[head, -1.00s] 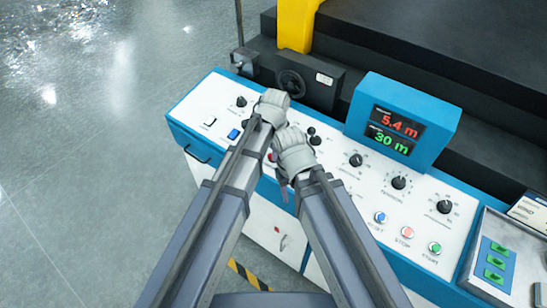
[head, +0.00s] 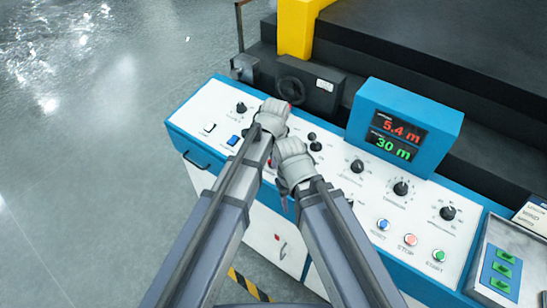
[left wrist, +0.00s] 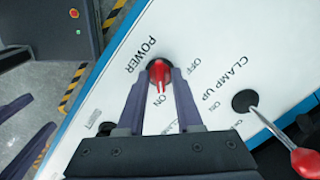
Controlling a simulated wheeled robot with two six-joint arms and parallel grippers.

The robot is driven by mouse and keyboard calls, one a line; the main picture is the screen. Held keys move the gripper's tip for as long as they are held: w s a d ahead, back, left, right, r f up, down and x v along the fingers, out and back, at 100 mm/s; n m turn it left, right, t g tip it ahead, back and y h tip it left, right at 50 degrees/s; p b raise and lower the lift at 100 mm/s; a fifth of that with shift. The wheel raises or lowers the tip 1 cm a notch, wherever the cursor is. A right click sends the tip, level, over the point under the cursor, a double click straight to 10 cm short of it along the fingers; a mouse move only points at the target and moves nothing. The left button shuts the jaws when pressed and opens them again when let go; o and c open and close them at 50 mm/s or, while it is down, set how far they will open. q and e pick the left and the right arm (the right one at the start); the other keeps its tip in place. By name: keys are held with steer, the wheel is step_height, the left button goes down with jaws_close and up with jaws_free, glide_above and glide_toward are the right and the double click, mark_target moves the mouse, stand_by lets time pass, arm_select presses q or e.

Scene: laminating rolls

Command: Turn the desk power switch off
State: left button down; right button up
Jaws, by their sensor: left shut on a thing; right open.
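The red power switch (left wrist: 158,72) sits on the white panel (left wrist: 215,35) in the left wrist view, beside the labels POWER, ON and OFF. Its red handle points toward the ON label. My left gripper (left wrist: 159,82) has one finger on each side of it and is shut on it. In the head view my left gripper (head: 272,117) is over the left part of the panel, and the switch cannot be made out clearly there.
A clamp-up lever with a red ball (left wrist: 307,162) stands close to the right of the switch. A display box (head: 405,125) reads 5.4 m and 30 m. Several black knobs and the reset, stop and start buttons lie to the right. A blue button (head: 233,140) lies left.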

arm_select(q)
steer(key=shift+n, duration=0.3)
steer(key=n, duration=0.3)
steer(key=shift+w+n+g, duration=0.1)
steer(key=shift+n+g, duration=0.2)
steer(key=shift+n, duration=0.1)
steer(key=n, duration=0.4)
steer(key=shift+h, duration=0.3)
steer(key=n, duration=0.4)
steer(key=shift+a+n+g, duration=0.1)
steer(key=shift+n+g, duration=0.2)
steer(key=shift+n, duration=0.1)
steer(key=shift+n+h, duration=0.5)
steer(key=shift+n, duration=1.8)
steer(key=c, duration=0.9)
jaws_free()
